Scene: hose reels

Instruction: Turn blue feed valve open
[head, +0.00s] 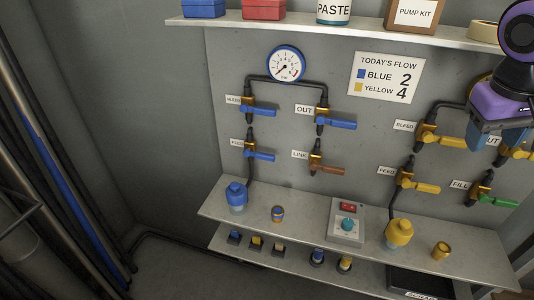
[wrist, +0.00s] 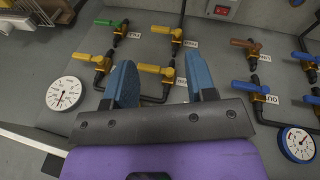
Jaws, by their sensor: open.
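The blue feed valve (head: 258,155) is on the wall left of centre, beside a FEED label (head: 237,143). Its blue handle points right, across the upright dark pipe. In the wrist view, which is upside down, a blue handle at the right edge (wrist: 302,57) appears to be this valve. My gripper (head: 498,140) is at the upper right of the head view, over the yellow valves and far from the blue feed valve. In the wrist view its two blue fingers (wrist: 162,82) are apart with nothing between them. The blue-rimmed gauge (head: 286,63) is above the blue valves.
Blue bleed (head: 260,108) and out (head: 337,123) valves are above; a brown link valve (head: 327,169) is to the right. A sign (head: 387,78) reads blue 2, yellow 4. A shelf (head: 305,205) with bottles and a switch box (head: 347,227) juts out below.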

